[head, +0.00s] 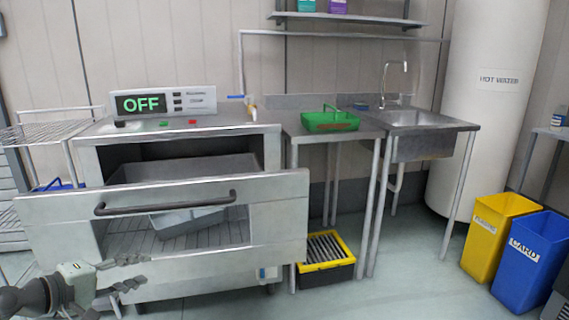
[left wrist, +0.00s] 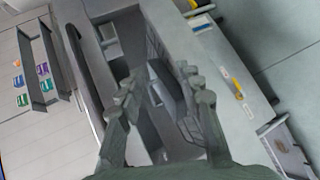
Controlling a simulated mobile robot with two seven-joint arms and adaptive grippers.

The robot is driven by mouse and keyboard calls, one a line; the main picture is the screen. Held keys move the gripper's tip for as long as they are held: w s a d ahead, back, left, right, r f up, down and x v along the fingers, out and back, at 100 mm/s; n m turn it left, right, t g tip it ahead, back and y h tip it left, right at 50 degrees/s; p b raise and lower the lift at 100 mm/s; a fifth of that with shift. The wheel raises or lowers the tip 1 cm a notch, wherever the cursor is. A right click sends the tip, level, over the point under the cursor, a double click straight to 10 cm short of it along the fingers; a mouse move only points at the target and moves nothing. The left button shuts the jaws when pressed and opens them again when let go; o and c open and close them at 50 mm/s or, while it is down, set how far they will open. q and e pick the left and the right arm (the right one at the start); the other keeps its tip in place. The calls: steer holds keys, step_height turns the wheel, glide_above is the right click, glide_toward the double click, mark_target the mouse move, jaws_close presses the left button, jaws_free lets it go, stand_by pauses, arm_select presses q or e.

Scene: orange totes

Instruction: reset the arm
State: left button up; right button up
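My left gripper (head: 136,273) is at the lower left of the head view, in front of the steel machine (head: 278,150). Its two fingers are spread apart with nothing between them. The left wrist view also shows the open fingers (left wrist: 163,78), with grey metal surfaces beyond them. The machine's front panel (head: 280,210) has a dark bar handle (head: 165,203), and the gripper is below and left of that handle, apart from it as far as I can tell. My right gripper is in neither view.
A grey bin (head: 205,168) sits inside the machine, whose display (head: 139,104) reads OFF. To the right are a table with a green basket (head: 330,121), a sink (head: 415,118), and yellow (head: 492,235) and blue (head: 530,255) bins. Floor (head: 410,285) is clear before the sink.

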arm_select(q)
steer(key=s+d+f+m+g+y, duration=0.25)
steer(key=s+f, duration=0.35)
steer(key=f, duration=0.6)
steer(key=s+d+f+m+g+y, duration=0.1)
steer(key=s+d+f+m+g, duration=0.2)
steer(key=s+f, duration=0.65)
steer(key=s+d+f+m+g+y, duration=0.2)
steer(key=s+f+m, duration=0.6)
steer(key=s+f, duration=0.4)
steer(key=shift+f+g+y, duration=0.4)
steer(key=shift+g+y, duration=0.45)
steer(key=shift+y, duration=0.1)
